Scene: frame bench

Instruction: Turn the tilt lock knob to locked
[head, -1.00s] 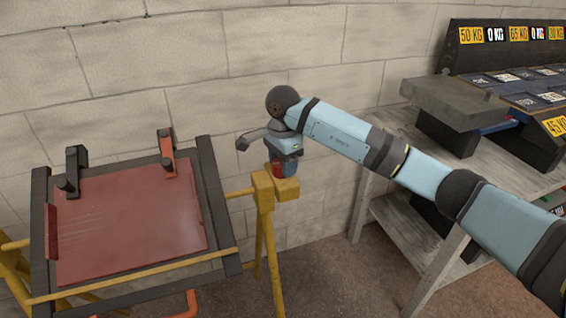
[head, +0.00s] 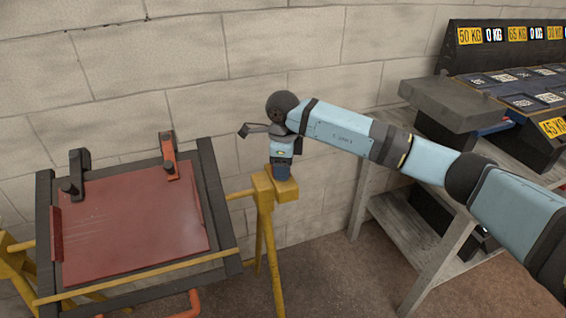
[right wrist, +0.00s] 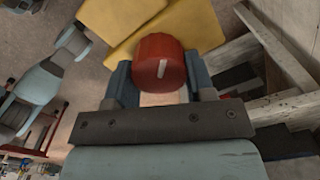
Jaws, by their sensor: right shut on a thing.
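The red tilt lock knob (right wrist: 158,62) shows in the right wrist view, with a white pointer line that stands close to upright in that picture. It sits between the two fingers of my right gripper (right wrist: 160,82), which is shut on it. In the head view my right gripper (head: 281,170) is pointed down at the yellow block (head: 264,190) on top of the stand, and it hides the knob there. The locked and unlocked marks cannot be made out. My left gripper is not in view.
A dark frame (head: 212,185) with a red panel (head: 140,225) lies on yellow supports to the left. A dark clamp (head: 75,173) and an orange clamp (head: 169,155) stand on it. A grey bench (head: 425,225) stands at right, and a block wall is behind.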

